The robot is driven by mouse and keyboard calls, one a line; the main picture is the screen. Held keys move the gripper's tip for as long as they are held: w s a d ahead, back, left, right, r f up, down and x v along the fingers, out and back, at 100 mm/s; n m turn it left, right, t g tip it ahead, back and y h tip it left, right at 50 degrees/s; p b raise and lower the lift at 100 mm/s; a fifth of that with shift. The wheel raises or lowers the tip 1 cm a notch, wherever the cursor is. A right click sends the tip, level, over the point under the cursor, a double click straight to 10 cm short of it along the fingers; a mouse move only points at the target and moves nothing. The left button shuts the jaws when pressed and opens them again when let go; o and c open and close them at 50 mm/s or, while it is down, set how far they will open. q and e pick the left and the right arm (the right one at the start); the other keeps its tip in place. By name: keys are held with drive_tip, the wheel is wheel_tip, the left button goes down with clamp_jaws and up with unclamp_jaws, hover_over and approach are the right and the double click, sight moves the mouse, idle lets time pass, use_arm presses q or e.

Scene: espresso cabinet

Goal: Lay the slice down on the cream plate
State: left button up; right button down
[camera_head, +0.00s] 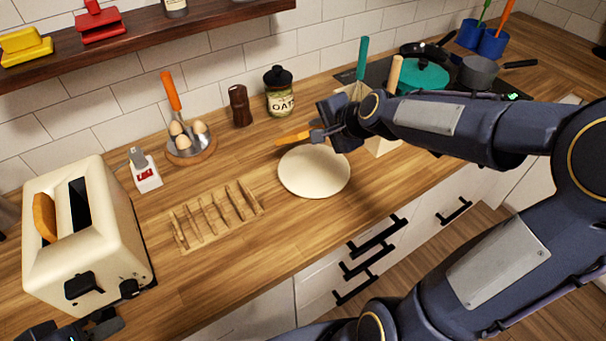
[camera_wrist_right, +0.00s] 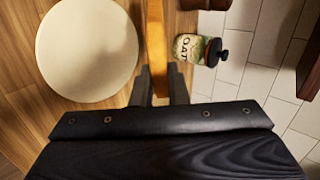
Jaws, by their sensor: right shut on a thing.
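The toast slice (camera_head: 292,139) is in my right gripper (camera_head: 318,134), which is shut on it. It is seen nearly edge-on, above the far edge of the cream plate (camera_head: 314,172). In the right wrist view the slice (camera_wrist_right: 156,45) stands edge-on between the fingers (camera_wrist_right: 158,92), beside the plate (camera_wrist_right: 86,48). The plate is empty and flat on the counter. My left gripper (camera_head: 97,326) is low at the left, near the toaster's front, partly cut off by the frame; its opening is unclear.
A cream toaster (camera_head: 95,235) with another slice (camera_head: 44,216) in a slot stands at left. A wooden rack (camera_head: 215,215) lies left of the plate. An oat jar (camera_head: 279,95), a pepper mill (camera_head: 239,106) and an egg holder (camera_head: 190,150) stand behind. Counter in front of the plate is clear.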

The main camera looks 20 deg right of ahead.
wheel_tip(320, 180, down, 8)
drive_tip(key=b, duration=0.7)
drive_tip(key=shift+f, duration=0.15)
drive_tip(key=c, duration=1.6)
unclamp_jaws()
drive_tip(key=p+v, duration=0.1)
drive_tip(key=v, duration=0.7)
drive_tip(key=shift+p, duration=0.4)
